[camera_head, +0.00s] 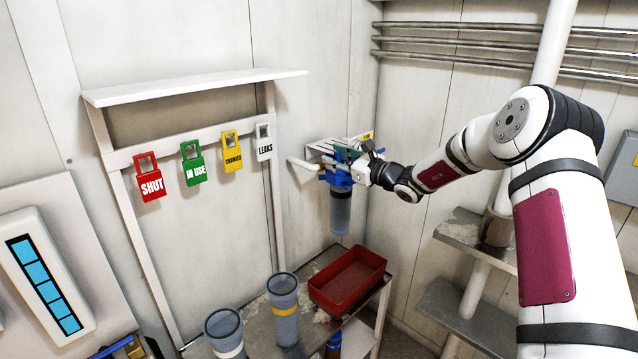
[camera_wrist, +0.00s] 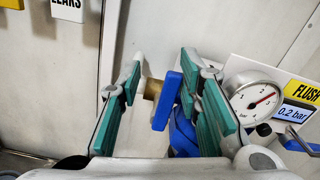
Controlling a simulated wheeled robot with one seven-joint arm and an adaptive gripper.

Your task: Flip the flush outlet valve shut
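A flat blue lever (camera_wrist: 167,100) stands at a brass fitting (camera_wrist: 152,88) in the wrist view. It is apparently the flush outlet valve's handle. My gripper (camera_wrist: 161,78) is open, with its teal-padded fingers on either side of the lever. The lever is nearer the right finger; I cannot tell whether they touch. In the head view my gripper (camera_head: 358,168) is at the blue-topped filter unit (camera_head: 340,180) on the wall, and it hides the lever there. A yellow FLUSH label (camera_wrist: 306,93) sits at the right of the wrist view.
A round pressure gauge (camera_wrist: 255,98) and a display reading 0.2 bar (camera_wrist: 291,113) are close to the right finger. A clear filter bowl (camera_head: 341,212) hangs below the unit. A red tray (camera_head: 348,283) stands on the bench. Hanging tags (camera_head: 149,178) are to the left.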

